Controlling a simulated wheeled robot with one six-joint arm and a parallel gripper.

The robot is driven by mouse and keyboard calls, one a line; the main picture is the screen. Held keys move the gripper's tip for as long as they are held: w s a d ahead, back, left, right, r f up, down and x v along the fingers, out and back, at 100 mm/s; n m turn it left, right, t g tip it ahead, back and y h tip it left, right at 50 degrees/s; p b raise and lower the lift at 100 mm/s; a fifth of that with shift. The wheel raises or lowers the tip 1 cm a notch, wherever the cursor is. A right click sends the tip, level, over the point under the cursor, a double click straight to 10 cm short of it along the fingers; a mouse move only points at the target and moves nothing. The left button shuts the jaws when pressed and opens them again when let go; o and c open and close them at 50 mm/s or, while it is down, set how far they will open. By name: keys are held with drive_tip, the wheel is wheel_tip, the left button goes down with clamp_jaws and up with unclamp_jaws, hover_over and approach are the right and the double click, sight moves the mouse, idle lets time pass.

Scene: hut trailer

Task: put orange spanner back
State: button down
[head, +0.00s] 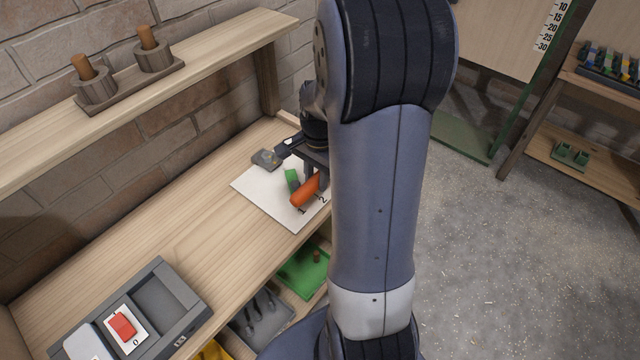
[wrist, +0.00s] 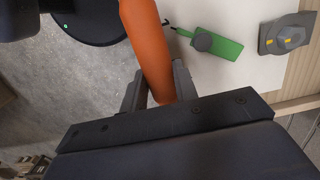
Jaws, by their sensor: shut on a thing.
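My gripper (head: 314,172) is over the white sheet on the workbench, shut on a long, rounded orange thing (head: 306,189). In the wrist view the orange thing (wrist: 148,45) runs between the two fingers (wrist: 158,88) and out of the top of the picture. No spanner head shows on it, so I cannot tell whether it is the orange spanner. A grey tray with dark spanner-like shapes (head: 243,332) is on the shelf below the bench, partly hidden by the bench edge.
The white sheet (head: 262,203) bears a green piece (wrist: 222,46) close beside the orange thing. A grey block (head: 266,159) sits behind it. A grey tray with a red block (head: 123,326) is at the bench's near left. The bench middle (head: 165,230) is clear. A tool rack (head: 612,64) stands far right.

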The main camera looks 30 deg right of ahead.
drive_tip(key=shift+f, duration=2.7)
drive_tip(key=shift+f, duration=0.2)
drive_tip(key=c, duration=1.1)
unclamp_jaws()
drive_tip(key=shift+r, duration=0.1)
drive_tip(key=r, duration=1.2)
drive_tip(key=shift+w+d+r, duration=0.15)
drive_tip(key=shift+d, duration=0.25)
